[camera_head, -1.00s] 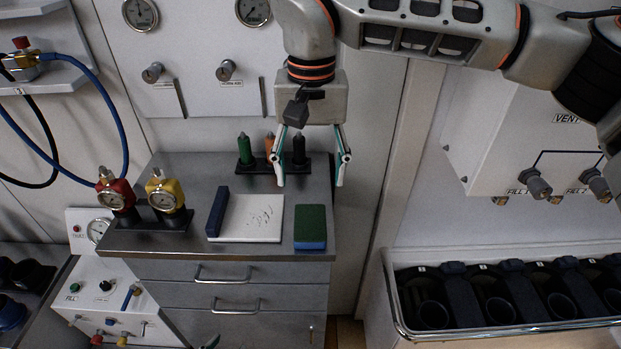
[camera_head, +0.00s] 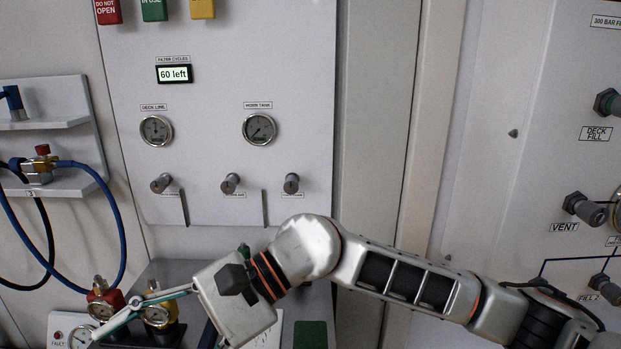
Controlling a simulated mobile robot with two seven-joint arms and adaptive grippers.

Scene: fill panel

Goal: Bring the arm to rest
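My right arm comes in from the right along the lower part of the head view. Its gripper (camera_head: 95,335) points left and a little down, in front of the red-topped gauge valve (camera_head: 105,301) and the yellow-topped gauge valve (camera_head: 160,314) on the counter. The fingers are seen edge-on and overlap, so I cannot tell whether they are apart. No held object shows. I cannot tell whether the fingers touch the valves. My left gripper is not in view.
The grey counter (camera_head: 172,270) is partly hidden by my arm; a green block (camera_head: 310,335) lies on it. Blue hoses (camera_head: 118,215) hang at left. Panel knobs (camera_head: 585,208) stick out at right.

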